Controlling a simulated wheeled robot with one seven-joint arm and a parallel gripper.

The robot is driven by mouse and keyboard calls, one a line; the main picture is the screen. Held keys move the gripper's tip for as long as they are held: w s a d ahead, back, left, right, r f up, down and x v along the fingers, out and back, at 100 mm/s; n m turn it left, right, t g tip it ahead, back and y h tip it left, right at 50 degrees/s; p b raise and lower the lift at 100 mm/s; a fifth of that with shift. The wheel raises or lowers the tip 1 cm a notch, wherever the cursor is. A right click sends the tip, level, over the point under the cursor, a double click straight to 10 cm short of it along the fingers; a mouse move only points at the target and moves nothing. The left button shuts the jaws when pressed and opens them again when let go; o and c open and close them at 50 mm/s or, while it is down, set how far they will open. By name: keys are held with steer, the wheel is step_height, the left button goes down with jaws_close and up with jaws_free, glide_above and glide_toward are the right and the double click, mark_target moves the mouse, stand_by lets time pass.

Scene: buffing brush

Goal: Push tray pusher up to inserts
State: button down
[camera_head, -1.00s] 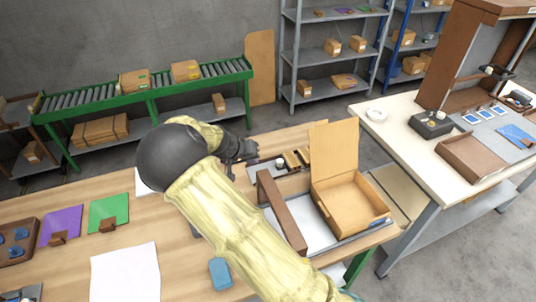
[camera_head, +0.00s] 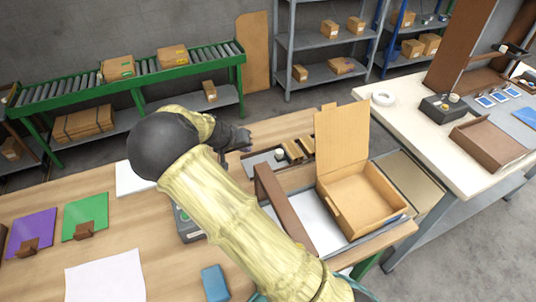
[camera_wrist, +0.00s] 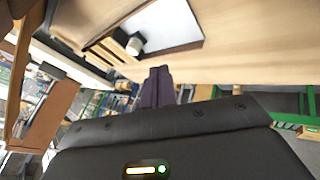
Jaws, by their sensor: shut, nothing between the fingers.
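The brown upright bar (camera_head: 283,208), which looks like the tray pusher, stands along the left part of a shallow grey tray (camera_head: 391,229). Small tan blocks (camera_head: 293,149), possibly the inserts, and a white cylinder lie at the tray's far end. The cylinder also shows in the wrist view (camera_wrist: 134,45). My gripper (camera_head: 243,137) is over the wooden table, just left of the tray's far end and apart from the bar. In the wrist view its dark fingers (camera_wrist: 157,84) are together and empty. My forearm hides part of the bar's near side and the table.
An open cardboard box (camera_head: 362,197) with a raised lid sits on the tray, right of the bar. A grey device (camera_head: 187,227) and a blue block (camera_head: 215,283) are beside my arm. A white-topped table (camera_head: 405,112) stands right.

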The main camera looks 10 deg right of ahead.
stand_by(0.3)
steer(key=p, duration=0.2)
glide_toward(274, 156)
steer(key=f, duration=0.1)
steer(key=w+a+f, duration=0.1)
steer(key=f, duration=0.1)
steer(key=shift+w+a, duration=0.15)
steer(key=shift+a, duration=0.15)
steer(key=d+p, duration=0.1)
steer(key=d, duration=0.2)
steer(key=shift+w+d+f, duration=0.1)
steer(key=shift+d, duration=0.1)
steer(key=shift+d+f, duration=0.15)
steer(key=shift+d, duration=0.25)
